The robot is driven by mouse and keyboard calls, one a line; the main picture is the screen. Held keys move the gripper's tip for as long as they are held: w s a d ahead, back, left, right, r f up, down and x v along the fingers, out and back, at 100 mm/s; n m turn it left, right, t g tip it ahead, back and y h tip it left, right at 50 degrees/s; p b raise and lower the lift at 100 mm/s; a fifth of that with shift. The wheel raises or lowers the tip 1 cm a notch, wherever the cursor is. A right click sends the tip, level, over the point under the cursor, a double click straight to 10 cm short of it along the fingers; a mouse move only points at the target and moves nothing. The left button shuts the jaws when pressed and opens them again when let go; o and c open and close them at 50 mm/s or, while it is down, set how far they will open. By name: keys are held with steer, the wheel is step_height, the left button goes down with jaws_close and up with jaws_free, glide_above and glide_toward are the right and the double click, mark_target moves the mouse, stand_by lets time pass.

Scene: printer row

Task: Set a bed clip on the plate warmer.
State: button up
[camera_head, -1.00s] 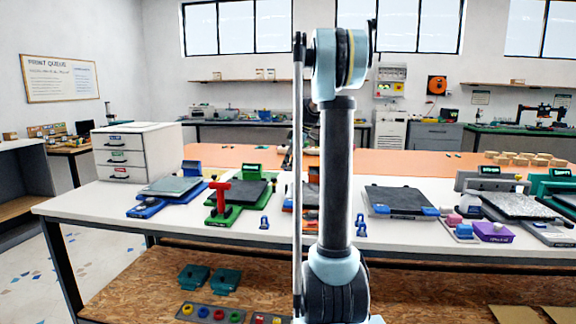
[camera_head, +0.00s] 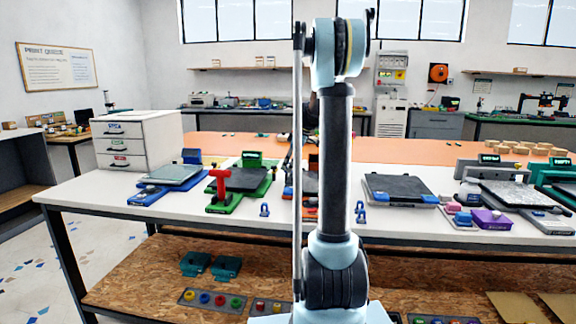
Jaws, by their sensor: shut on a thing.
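My arm stands upright in the middle of the view and hides part of the table. My gripper and anything in it are hidden behind the arm; only dark parts show at the arm's left edge. Small blue clip-like pieces stand near the table's front edge, one left of the arm (camera_head: 264,210) and one just right of it (camera_head: 360,212). A flat dark plate on a grey base (camera_head: 398,186), with blue pieces at its front corners, lies right of the arm. I cannot tell which device is the plate warmer.
The white table (camera_head: 100,195) holds a blue printer bed (camera_head: 150,194), a green one with a red handle (camera_head: 219,188), a purple box (camera_head: 491,219) and a speckled plate (camera_head: 520,194). A white drawer unit (camera_head: 130,142) stands at the left.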

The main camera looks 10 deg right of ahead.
stand_by(0.8)
steer(key=o, duration=1.1)
steer(key=o, duration=0.5)
steer(key=shift+c, duration=0.2)
steer(key=shift+r, duration=2.95)
steer(key=shift+s, duration=0.15)
